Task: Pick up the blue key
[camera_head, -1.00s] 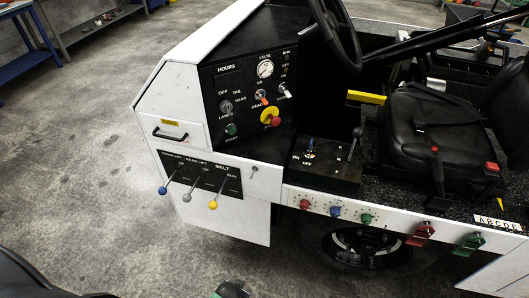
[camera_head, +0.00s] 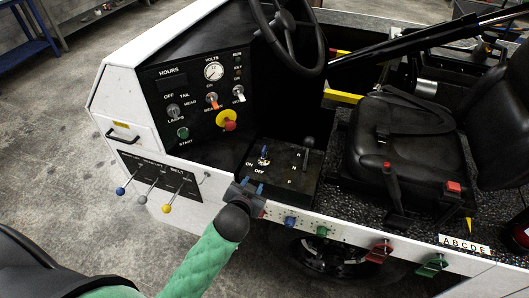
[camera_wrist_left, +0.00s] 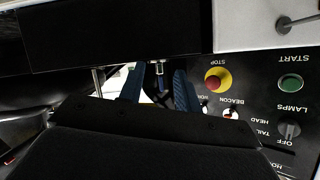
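The blue key (camera_head: 264,153) stands upright in the ON/OFF switch on top of the black console box (camera_head: 290,165). My left gripper (camera_head: 250,187) is at the front edge of that box, in front of the key and a little lower in the picture. Its two blue-grey fingers are apart with nothing between their tips. My right gripper is not in view.
A black lever (camera_head: 308,143) rises beside the key on the box. The steering wheel (camera_head: 288,35) hangs above. The dash panel with a yellow-and-red stop button (camera_head: 228,121) is at the left, the black seat (camera_head: 405,135) at the right. Knobbed levers (camera_head: 166,208) stick out of the white front.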

